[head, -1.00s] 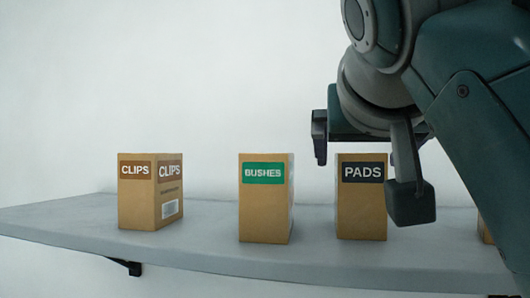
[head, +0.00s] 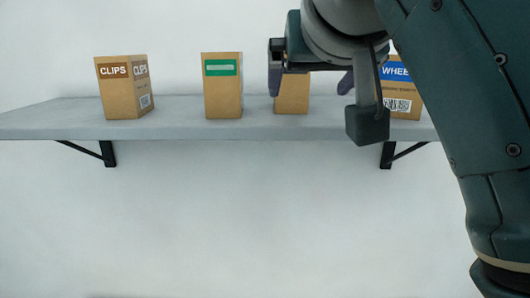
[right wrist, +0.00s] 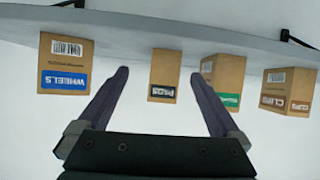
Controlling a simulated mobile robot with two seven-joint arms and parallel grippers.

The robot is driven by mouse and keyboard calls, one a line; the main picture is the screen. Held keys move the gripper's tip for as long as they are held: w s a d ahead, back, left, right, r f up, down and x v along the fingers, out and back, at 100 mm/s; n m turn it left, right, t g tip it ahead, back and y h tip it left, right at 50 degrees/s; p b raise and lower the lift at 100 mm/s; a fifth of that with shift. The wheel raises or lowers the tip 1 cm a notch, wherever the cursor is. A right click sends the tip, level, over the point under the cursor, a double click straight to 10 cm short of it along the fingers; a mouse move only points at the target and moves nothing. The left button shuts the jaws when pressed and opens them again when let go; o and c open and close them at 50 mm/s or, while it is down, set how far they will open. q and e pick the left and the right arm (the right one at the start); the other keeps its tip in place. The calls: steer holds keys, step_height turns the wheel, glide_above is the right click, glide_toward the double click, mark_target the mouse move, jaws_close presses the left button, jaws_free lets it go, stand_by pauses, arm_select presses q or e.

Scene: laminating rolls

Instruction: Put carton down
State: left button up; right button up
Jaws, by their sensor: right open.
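The PADS carton (right wrist: 165,76) stands on the shelf. In the head view my right gripper covers its label and top, so only its plain lower front (head: 292,95) shows. My right gripper (head: 310,82) is open and holds nothing. In the right wrist view, which is upside down, its two fingers (right wrist: 159,76) frame the PADS carton with clear gaps on both sides. The carton looks apart from the fingers and beyond them. My left gripper is not in view.
The grey shelf (head: 180,130) also bears the CLIPS carton (head: 122,95) at left, the green-labelled BUSHES carton (head: 222,95), and the WHEELS carton (head: 400,100) at right, partly behind my arm. Black brackets (head: 108,155) hold the shelf. Open wall lies below.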

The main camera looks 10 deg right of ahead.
steer(key=s+d+f+n+g+y, duration=0.2)
steer(key=s+f+g, duration=0.2)
steer(key=s+f, duration=1.15)
steer(key=s+f+n+g, duration=0.1)
steer(key=s+f+g, duration=0.1)
steer(key=s+f, duration=0.2)
steer(key=s+f+n+g+y, duration=0.1)
steer(key=s+f+g, duration=0.1)
steer(key=s, duration=0.8)
steer(key=shift+d+f, duration=0.2)
steer(key=shift+f, duration=0.7)
